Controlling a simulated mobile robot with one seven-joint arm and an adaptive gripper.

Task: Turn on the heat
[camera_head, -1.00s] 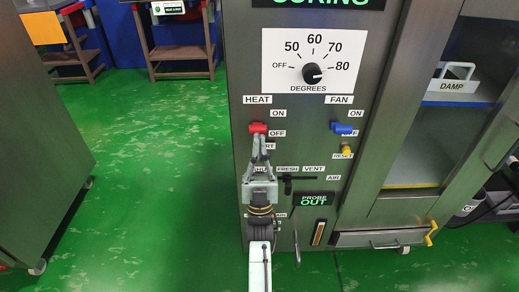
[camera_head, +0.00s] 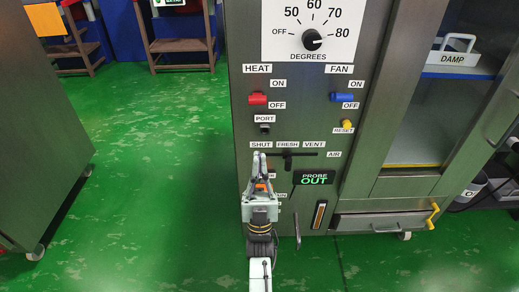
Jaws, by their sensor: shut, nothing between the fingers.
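The red HEAT switch (camera_head: 258,98) is on the left of the steel cabinet's front panel, below the HEAT label (camera_head: 257,69). Its handle sits between the ON label (camera_head: 278,84) and the OFF label (camera_head: 277,105), level with the blue FAN switch; I cannot tell clearly which position it is in. My gripper (camera_head: 259,158) points up in the picture, its fingers together and empty. It is below the red switch and the PORT label, apart from the switch in the picture, and overlaps the panel near the SHUT label.
The dial (camera_head: 312,40) points near 80. The blue FAN switch (camera_head: 342,97) and yellow RESET button (camera_head: 347,124) are at right. A black AIR lever (camera_head: 288,157) is just right of my gripper. A sign reads PROBE OUT (camera_head: 313,178). Green floor (camera_head: 150,190) is clear at left.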

